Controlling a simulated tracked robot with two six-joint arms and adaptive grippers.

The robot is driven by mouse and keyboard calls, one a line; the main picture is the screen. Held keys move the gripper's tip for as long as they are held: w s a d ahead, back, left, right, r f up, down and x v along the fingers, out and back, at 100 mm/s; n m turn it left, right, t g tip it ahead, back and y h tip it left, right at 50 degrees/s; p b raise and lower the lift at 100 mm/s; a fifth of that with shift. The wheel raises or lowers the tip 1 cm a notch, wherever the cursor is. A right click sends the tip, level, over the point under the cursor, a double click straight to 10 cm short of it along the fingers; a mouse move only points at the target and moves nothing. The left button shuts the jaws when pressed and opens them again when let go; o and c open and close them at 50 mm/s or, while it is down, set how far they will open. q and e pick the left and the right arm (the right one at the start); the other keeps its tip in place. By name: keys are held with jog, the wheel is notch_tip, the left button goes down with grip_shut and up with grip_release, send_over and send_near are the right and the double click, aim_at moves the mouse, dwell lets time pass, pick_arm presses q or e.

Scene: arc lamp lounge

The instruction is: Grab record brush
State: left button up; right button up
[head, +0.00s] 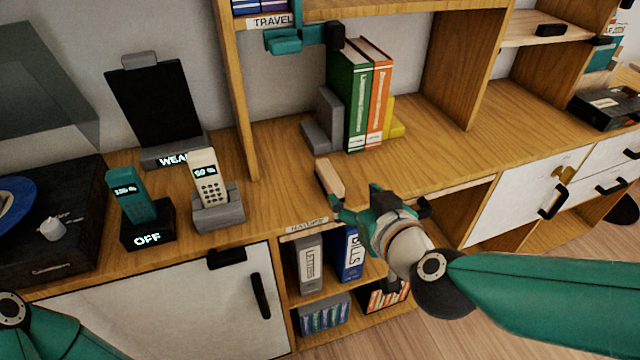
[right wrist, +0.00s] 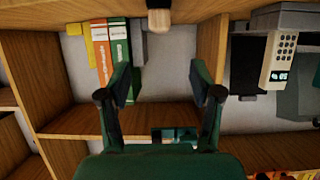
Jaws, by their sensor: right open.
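The record brush (head: 331,178), a small block with a pale wooden face and a dark side, lies on the wooden cabinet top near its front edge, in front of the books. In the right wrist view its wooden end (right wrist: 159,20) shows at the top middle, beyond the fingertips. My right gripper (head: 362,205) is open and empty, just right of and nearer than the brush in the head view. In the right wrist view its two fingers (right wrist: 162,78) are spread apart with nothing between them. Only part of my left arm shows at the lower left; its gripper is out of view.
Green and orange books (head: 366,95) stand between a grey and a yellow bookend behind the brush. Left are a pale phone (head: 209,180), a teal phone (head: 132,195) and a record player (head: 55,240).

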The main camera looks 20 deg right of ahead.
aim_at(328, 176)
jog(key=p+x, duration=0.3)
jog(key=x, duration=0.6)
jog(key=shift+w+a+f+p, duration=0.1)
jog(key=shift+a+f+p, duration=0.05)
jog(key=shift+f+p, duration=0.15)
jog(key=x, duration=0.4)
jog(key=shift+w+f, duration=0.2)
jog(key=shift+f, duration=0.35)
jog(key=shift+w+f, duration=0.15)
jog(key=shift+w, duration=0.3)
grip_shut()
